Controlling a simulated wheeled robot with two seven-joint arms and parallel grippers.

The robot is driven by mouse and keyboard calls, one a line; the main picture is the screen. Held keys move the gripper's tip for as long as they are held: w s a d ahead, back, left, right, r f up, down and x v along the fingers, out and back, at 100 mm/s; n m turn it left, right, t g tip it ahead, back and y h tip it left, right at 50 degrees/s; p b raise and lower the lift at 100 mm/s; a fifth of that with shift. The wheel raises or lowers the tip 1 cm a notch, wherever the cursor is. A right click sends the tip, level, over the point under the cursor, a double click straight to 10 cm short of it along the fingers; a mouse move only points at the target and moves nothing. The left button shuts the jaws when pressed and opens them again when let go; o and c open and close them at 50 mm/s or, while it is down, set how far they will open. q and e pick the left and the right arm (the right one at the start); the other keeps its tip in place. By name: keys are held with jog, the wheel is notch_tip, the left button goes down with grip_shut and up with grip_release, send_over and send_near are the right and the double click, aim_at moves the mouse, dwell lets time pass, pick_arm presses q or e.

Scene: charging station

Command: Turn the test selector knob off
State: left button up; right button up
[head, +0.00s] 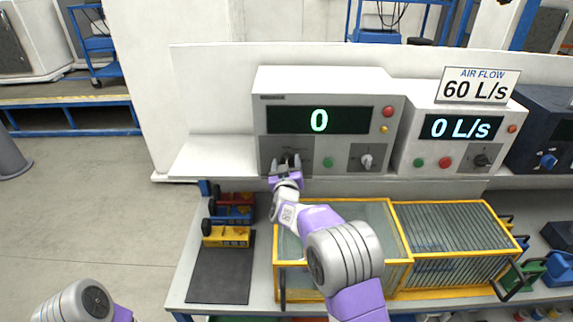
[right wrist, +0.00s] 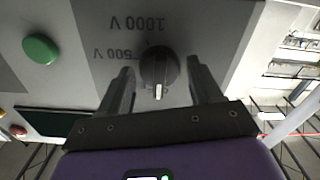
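The test selector knob (right wrist: 160,66) is a round black knob with a white pointer mark. It sits on a dark grey panel with "500 V" and "1000 V" printed upside down in the right wrist view. My right gripper (head: 286,164) is at the left panel of the white tester (head: 360,92) with the "0" display and mostly hides the knob in the head view. In the right wrist view its open fingers stand either side of the knob, with small gaps. My left gripper is out of view.
A green button (head: 328,162) and a second knob (head: 367,161) are right of my right gripper. An air flow unit (head: 455,128) stands beside the tester. Yellow-framed cases (head: 451,243) and a dark mat (head: 221,272) lie on the bench below.

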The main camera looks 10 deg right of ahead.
jog(key=shift+o, duration=0.5)
jog(key=v, duration=0.7)
jog(key=shift+s+b, duration=0.3)
jog(key=shift+b, duration=0.15)
